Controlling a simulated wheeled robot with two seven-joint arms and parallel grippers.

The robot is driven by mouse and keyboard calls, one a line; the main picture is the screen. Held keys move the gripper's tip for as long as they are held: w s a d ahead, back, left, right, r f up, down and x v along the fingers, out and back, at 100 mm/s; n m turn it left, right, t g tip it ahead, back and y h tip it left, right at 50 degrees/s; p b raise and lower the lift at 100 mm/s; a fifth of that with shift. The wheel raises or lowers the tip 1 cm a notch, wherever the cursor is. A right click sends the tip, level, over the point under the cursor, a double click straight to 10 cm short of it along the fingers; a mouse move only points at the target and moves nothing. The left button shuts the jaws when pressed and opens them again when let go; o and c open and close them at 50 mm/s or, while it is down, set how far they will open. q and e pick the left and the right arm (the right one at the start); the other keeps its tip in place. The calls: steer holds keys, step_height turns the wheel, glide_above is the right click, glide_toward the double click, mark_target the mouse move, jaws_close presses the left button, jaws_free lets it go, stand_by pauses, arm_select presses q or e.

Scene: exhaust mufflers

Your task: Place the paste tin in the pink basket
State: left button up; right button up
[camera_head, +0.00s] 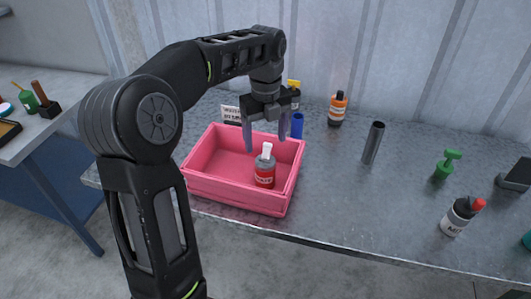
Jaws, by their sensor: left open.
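The pink basket (232,197) stands on the grey table, left of the middle of the picture. A small tin (264,174), grey above a red label with a white cap, stands upright inside the basket towards its right side. I take it to be the paste tin; its label is too small to read. My left gripper (268,146) hangs over the basket with its fingers pointing down and apart. It is open, just above and behind the tin, and holds nothing that I can see. My right gripper is not in the picture.
Behind the basket stand a white sign (231,114), a blue item (297,125) and an orange-and-dark bottle (337,108). A dark tube (373,143), a green item (446,165) and a white-and-grey bottle (461,215) stand to the right. The table (340,205) right of the basket is clear.

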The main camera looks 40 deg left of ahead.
arm_select(q)
steer(key=shift+r, duration=1.2)
